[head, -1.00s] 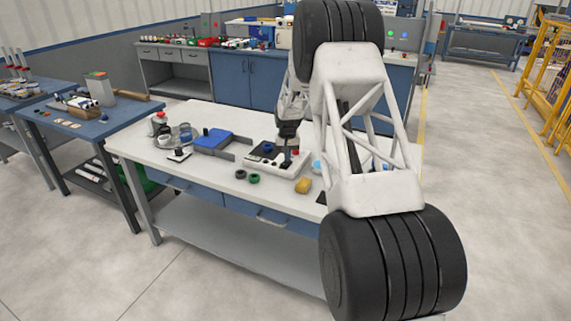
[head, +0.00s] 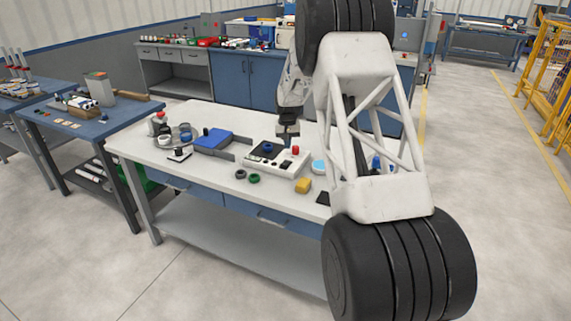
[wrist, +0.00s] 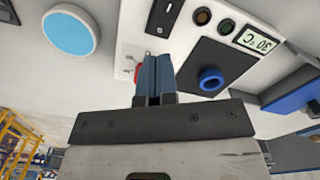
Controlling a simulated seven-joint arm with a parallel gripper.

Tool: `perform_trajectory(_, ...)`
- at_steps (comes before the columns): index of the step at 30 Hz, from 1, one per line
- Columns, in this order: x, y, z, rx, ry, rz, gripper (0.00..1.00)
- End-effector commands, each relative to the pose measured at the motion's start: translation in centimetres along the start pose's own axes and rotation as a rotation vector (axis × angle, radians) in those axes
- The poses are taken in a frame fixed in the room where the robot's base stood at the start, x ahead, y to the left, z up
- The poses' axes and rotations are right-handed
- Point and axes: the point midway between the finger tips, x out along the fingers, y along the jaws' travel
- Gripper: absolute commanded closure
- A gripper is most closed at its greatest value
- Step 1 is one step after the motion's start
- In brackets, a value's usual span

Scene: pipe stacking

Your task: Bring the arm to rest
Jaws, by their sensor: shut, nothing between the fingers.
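My gripper (head: 287,143) is above the back edge of a white device on the white table (head: 140,151) in the head view. In the wrist view its two fingers (wrist: 155,62) are together with nothing between them.
A green ring (head: 253,179) and a dark ring (head: 240,174) lie in front. A blue box (head: 212,141) is to the left. My own arm hides the table's right end.

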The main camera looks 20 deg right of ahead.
Motion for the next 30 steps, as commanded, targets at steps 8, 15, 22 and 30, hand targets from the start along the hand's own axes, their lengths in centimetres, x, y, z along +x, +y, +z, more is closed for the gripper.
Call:
perform_trajectory(8, -0.5, 0.0, 0.0, 0.0, -0.001, 0.0, 1.0)
perform_trajectory(15, -0.5, 0.0, 0.0, 0.0, -0.001, 0.0, 1.0)
perform_trajectory(22, -0.8, -0.1, 0.2, -0.001, 0.001, 0.0, 1.0)
perform_trajectory(30, -3.7, -0.8, 2.7, -0.012, 0.012, 0.0, 1.0)
